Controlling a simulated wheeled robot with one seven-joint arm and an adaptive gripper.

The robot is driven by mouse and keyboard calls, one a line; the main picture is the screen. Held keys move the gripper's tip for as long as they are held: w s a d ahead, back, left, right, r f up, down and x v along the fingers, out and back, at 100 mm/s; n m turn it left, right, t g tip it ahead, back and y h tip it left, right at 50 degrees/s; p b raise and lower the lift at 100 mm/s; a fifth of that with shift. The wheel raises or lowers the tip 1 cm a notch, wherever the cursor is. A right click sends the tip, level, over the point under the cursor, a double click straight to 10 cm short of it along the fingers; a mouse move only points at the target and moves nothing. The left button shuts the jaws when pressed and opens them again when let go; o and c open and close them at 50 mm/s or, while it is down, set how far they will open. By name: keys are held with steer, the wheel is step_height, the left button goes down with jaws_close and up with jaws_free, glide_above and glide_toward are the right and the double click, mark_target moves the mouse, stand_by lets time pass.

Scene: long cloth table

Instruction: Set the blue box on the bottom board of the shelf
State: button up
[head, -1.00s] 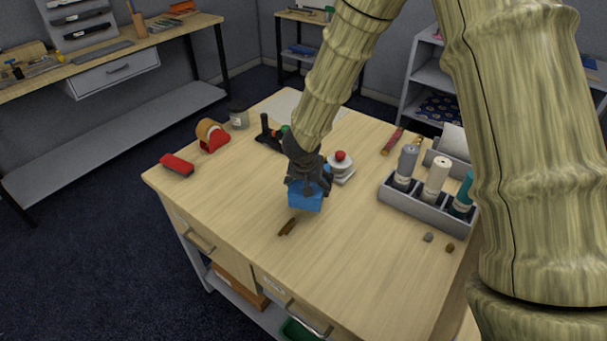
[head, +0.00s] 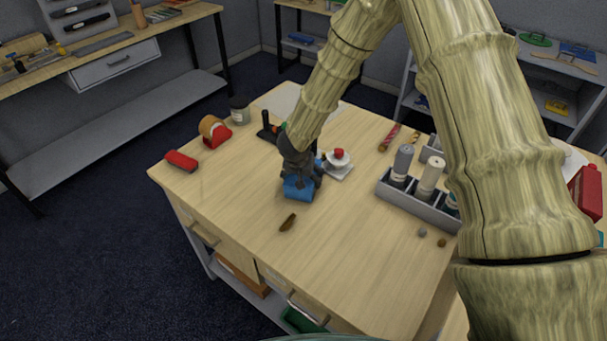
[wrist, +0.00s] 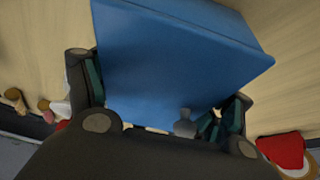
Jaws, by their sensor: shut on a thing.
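The blue box (head: 299,188) is held in my gripper (head: 300,172) over the middle of the wooden table. In the wrist view the blue box (wrist: 175,55) fills the space between the two dark fingers of my gripper (wrist: 165,100). The fingers press on its opposite sides. I cannot tell for sure whether its underside touches the tabletop. A grey shelf (head: 549,82) stands behind the table at the right, partly hidden by my arm. A yellow item lies on one of its boards. Its bottom board is not clearly visible.
On the table (head: 350,235) are a red stapler (head: 181,161), a tape dispenser (head: 215,131), a jar (head: 239,110), a red-topped white item (head: 338,162), a grey bottle tray (head: 414,207) and a brown piece (head: 288,222). The front of the table is mostly clear.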

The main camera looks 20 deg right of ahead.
steer(key=shift+f+b, duration=0.25)
steer(key=shift+b, duration=0.2)
steer(key=o, duration=1.1)
steer(key=shift+r, duration=0.1)
